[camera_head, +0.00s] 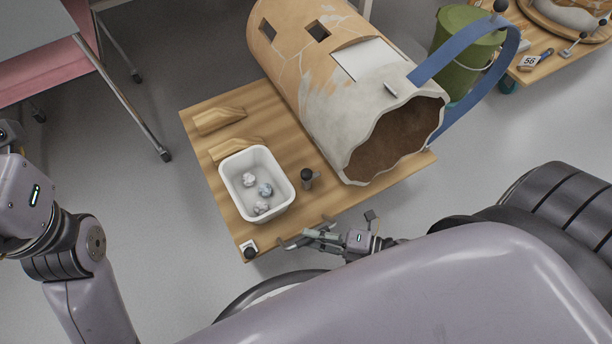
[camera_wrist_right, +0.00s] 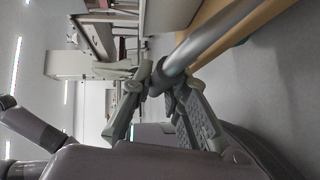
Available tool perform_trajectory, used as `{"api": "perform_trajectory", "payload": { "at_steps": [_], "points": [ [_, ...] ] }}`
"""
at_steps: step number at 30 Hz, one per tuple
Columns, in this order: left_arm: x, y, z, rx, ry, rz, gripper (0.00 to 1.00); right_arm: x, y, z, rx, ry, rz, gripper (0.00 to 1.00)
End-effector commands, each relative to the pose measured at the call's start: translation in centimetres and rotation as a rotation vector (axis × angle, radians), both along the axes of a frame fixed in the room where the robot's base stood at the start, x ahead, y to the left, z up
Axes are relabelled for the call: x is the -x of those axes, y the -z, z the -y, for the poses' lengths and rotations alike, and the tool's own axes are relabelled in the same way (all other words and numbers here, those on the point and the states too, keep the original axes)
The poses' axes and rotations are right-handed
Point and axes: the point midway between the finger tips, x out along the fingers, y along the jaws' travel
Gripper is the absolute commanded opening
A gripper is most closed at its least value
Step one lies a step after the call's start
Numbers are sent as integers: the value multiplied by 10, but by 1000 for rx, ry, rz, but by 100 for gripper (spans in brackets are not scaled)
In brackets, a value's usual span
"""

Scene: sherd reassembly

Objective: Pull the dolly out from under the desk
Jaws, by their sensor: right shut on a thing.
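The dolly (camera_head: 222,180) is a flat wooden platform in the middle of the head view. It carries a large, broken pottery vessel (camera_head: 310,85) lying on its side. My right gripper (camera_head: 312,238) is at the dolly's near edge, shut on its metal handle bar. In the right wrist view, the gripper (camera_wrist_right: 158,85) closes around the silver handle bar (camera_wrist_right: 205,42), with the wooden edge beside it. The desk (camera_head: 30,22), with a grey top and thin metal legs, is at the upper left, apart from the visible platform. My left arm shows at the left; its fingers are out of frame.
A white bin (camera_head: 284,205) with crumpled pieces, wooden wedges (camera_head: 218,120) and a small dark object (camera_head: 307,178) are on the dolly. A green bucket (camera_head: 458,60) stands behind the vessel. Another wooden platform (camera_head: 540,65) is at the upper right. Grey floor (camera_head: 150,235) is clear at left.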

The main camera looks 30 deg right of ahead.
Motion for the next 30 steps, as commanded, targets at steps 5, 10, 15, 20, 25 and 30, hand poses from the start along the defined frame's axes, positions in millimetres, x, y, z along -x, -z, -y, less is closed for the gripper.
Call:
{"api": "perform_trajectory", "payload": {
  "at_steps": [5, 10, 15, 20, 25, 30],
  "points": [
    [-1, 2, 0, 0, 1, -16, 0, 11, -1, 1, -2, 3, 0, 0],
    [-1, 3, 0, 1, 1, -18, 0, 14, -1, 1, -2, 3, 1, 0],
    [-1, 3, 0, 1, 1, -17, 0, 15, -1, 1, -3, 3, 1, 0],
    [-1, 3, 0, 1, 2, -17, 0, 15, -1, 1, -3, 3, 1, 0],
    [-1, 3, 0, 1, 2, -17, 0, 15, 0, 1, -2, 1, 1, 26],
    [-1, 3, 0, 1, 2, -17, 0, 15, 0, 1, -1, 1, 1, 36]
  ]
}}
